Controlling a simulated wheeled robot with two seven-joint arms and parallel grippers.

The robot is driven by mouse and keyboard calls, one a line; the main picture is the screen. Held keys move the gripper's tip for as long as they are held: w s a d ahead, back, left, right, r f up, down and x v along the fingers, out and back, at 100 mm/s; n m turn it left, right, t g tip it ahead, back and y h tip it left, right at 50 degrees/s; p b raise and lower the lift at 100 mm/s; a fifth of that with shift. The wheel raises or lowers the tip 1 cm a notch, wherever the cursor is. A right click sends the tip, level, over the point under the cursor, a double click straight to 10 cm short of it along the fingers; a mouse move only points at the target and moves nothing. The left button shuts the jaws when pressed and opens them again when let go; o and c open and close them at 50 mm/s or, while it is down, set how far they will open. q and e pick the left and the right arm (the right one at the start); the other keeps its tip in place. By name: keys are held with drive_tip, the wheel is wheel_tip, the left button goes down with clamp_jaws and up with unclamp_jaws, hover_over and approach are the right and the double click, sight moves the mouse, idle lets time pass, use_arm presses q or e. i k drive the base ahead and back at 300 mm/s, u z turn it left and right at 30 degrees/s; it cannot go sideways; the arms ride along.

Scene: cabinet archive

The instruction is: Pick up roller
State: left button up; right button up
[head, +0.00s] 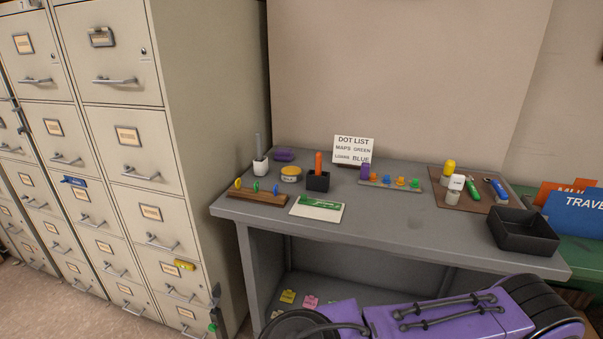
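No thing is plainly marked as the roller. On the brown mat (446,196) at the table's right lie a green-handled tool (471,192) and a blue-handled tool with a grey part (496,190); either may be the roller, but they are too small to tell. A white cylinder (456,184) and a yellow-topped item (449,168) stand by them. Neither of my grippers shows clearly; only purple and black parts of mine fill the bottom right, and nothing is seen held.
The grey table (400,222) has a clear front strip. A black tray (523,231) sits at its right end. A pen rack (259,197), a black cup (318,181) and a sign (353,149) stand further left. Filing cabinets (140,150) fill the left.

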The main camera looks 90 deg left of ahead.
sight(318, 160)
drive_tip(key=u, duration=2.7)
